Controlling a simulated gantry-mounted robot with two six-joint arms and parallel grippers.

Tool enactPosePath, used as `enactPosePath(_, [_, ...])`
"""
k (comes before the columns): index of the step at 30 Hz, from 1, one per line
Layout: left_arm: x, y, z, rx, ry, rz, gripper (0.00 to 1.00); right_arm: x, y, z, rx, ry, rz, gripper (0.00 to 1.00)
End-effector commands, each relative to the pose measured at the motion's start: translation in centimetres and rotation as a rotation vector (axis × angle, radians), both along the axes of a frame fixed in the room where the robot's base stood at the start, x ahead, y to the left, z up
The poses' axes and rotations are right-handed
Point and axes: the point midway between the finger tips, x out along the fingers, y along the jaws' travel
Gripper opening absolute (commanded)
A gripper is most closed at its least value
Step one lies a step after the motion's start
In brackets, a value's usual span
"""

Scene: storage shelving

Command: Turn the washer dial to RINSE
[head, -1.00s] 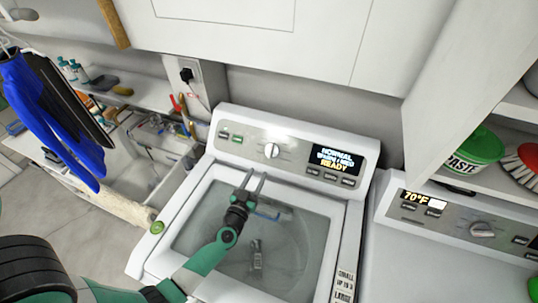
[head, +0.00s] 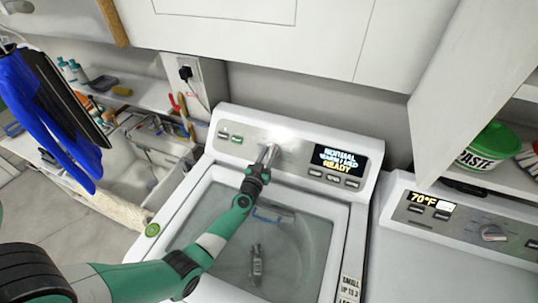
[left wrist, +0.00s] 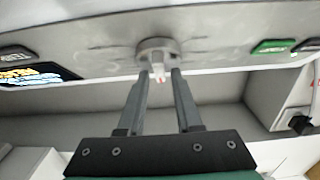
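The washer (head: 168,222) has a grey control panel with a display (head: 334,162) whose top line reads NORMAL and bottom line READY. My left gripper (head: 269,150) is at the panel in the head view, and its fingers hide most of the dial. In the left wrist view the round grey dial (left wrist: 157,46) sits just beyond the fingertips of my left gripper (left wrist: 160,74). My right gripper is not in view.
Panel buttons (head: 231,137) lie left of the dial and more lie under the display. A second machine with a 70°F display (head: 433,201) stands at the right. Cabinets (head: 270,40) hang above.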

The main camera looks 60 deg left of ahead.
Motion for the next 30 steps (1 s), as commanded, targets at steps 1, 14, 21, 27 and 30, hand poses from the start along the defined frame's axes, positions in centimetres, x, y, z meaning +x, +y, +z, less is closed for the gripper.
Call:
enactPosePath(1, [0.0, 0.0, 0.0, 0.0, 0.0, 0.0, 0.23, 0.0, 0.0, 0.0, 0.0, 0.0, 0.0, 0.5])
enactPosePath(14, [0.0, 0.0, 0.0, -0.001, -0.001, 0.001, 0.0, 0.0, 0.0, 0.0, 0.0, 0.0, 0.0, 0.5])
enactPosePath(21, [0.0, -0.1, 0.1, -0.021, -0.018, 0.026, 0.0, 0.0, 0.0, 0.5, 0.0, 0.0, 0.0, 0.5])
enactPosePath(27, [0.2, -0.2, 0.3, -0.075, -0.067, 0.089, 0.0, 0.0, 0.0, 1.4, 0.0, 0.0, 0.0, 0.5])
enactPosePath(30, [0.3, -0.3, 0.3, -0.117, -0.105, 0.139, 0.0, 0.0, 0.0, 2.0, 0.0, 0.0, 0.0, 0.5])
